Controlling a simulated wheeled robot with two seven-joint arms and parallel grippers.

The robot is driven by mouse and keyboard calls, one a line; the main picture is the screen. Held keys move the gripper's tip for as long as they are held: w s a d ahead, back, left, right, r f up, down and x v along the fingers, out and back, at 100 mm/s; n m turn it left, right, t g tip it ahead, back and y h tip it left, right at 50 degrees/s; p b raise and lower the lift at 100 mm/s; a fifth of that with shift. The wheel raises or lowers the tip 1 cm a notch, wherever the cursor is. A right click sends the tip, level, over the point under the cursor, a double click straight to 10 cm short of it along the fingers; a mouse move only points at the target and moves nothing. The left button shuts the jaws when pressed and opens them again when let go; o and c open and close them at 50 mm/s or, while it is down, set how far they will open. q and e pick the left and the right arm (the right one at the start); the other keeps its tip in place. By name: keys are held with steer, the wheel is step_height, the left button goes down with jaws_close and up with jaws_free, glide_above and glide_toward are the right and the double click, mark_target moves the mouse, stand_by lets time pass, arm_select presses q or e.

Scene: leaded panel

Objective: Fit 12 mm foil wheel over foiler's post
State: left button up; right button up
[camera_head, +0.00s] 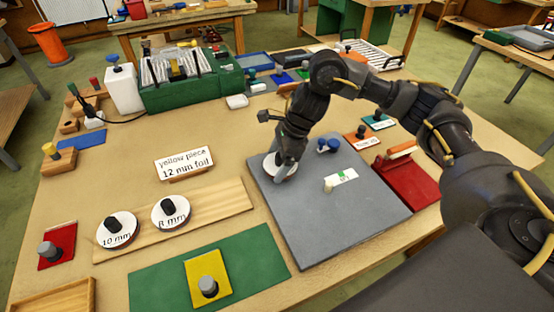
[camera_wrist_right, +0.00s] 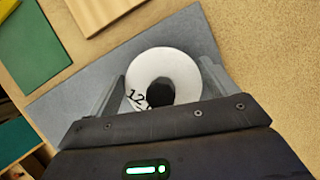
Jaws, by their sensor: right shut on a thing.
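My right gripper (camera_head: 282,172) points down over the left part of the grey board (camera_head: 350,218). It is shut on the white 12 mm foil wheel (camera_head: 272,165), partly hidden by the fingers. In the right wrist view the wheel (camera_wrist_right: 165,68) shows between the two fingers, with its black knob and the "12" on its face. The grey board (camera_wrist_right: 60,105) lies beneath it. I cannot tell whether the wheel touches the board or sits around a post, as its underside is hidden. My left gripper is not in view.
A short pale peg (camera_head: 328,186) and blue knobs (camera_head: 327,145) stand on the grey board. The 10 mm (camera_head: 117,240) and 8 mm (camera_head: 171,222) wheels rest on a wooden plank (camera_head: 225,202). A card (camera_head: 184,163) reads "yellow piece 12 mm foil". A yellow piece (camera_head: 217,267) lies on a green mat (camera_head: 150,288).

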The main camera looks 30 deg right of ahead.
steer(key=shift+f, duration=0.35)
steer(key=o, duration=0.8)
steer(key=shift+r, duration=0.1)
steer(key=shift+c, duration=0.2)
steer(key=v, duration=1)
steer(key=shift+r+b, duration=0.35)
steer(key=shift+d, duration=0.1)
